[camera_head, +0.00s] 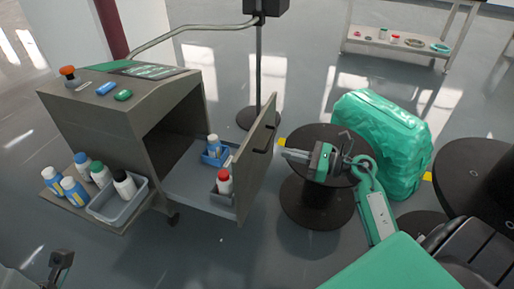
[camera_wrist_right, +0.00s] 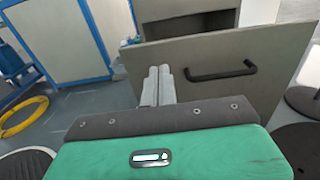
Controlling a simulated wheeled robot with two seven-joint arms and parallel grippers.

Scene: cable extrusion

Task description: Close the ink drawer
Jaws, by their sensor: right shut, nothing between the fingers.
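The ink drawer (camera_head: 192,184) is pulled out of the grey cabinet (camera_head: 120,115). Its tall grey front panel (camera_head: 246,178) has a black handle (camera_head: 263,137) and faces right. A blue-and-white bottle (camera_head: 214,147) and a red-capped bottle (camera_head: 224,182) stand in small holders inside the drawer. My right gripper (camera_head: 287,154) is shut and empty, to the right of the panel, pointing towards it. In the right wrist view its fingers (camera_wrist_right: 158,78) are together, left of the handle (camera_wrist_right: 222,72). A dark part at the lower left (camera_head: 61,260) may be my left gripper; its jaws cannot be made out.
A side shelf on the cabinet carries several bottles and a grey bin (camera_head: 117,203). A black spool (camera_head: 317,200) and a green wrapped bundle (camera_head: 383,140) stand near my right arm. A thin pole (camera_head: 258,75) stands behind the drawer. A table (camera_head: 395,45) is at the back.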

